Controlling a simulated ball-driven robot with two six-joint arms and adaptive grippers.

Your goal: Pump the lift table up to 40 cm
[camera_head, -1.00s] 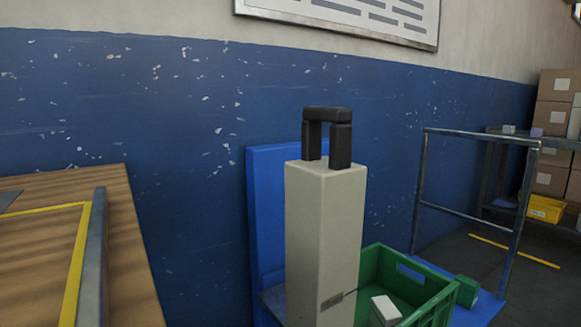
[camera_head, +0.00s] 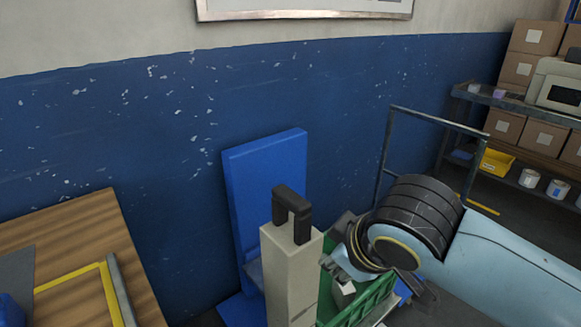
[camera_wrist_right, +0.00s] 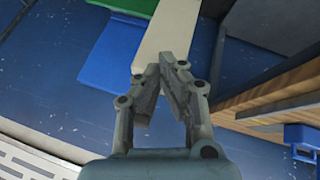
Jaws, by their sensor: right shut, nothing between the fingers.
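A beige upright column (camera_head: 284,262) with a black U-shaped handle (camera_head: 292,208) on top stands at lower centre in the head view. The column also shows in the right wrist view (camera_wrist_right: 168,28), beyond my fingertips. My right gripper (camera_wrist_right: 165,62) is shut and empty, its fingertips together. In the head view my right arm comes in from the right, with its wrist just right of the column; the fingers are hard to make out there. I cannot tell whether they touch the column. No lift table can be clearly identified. My left gripper is not in view.
A blue panel (camera_head: 262,175) stands behind the column. A green crate (camera_head: 362,306) is right of it, partly behind my arm. A metal-tube frame (camera_head: 430,118) rises behind my arm. A wooden table (camera_head: 75,240) is at left. Shelves with boxes (camera_head: 541,36) stand at far right.

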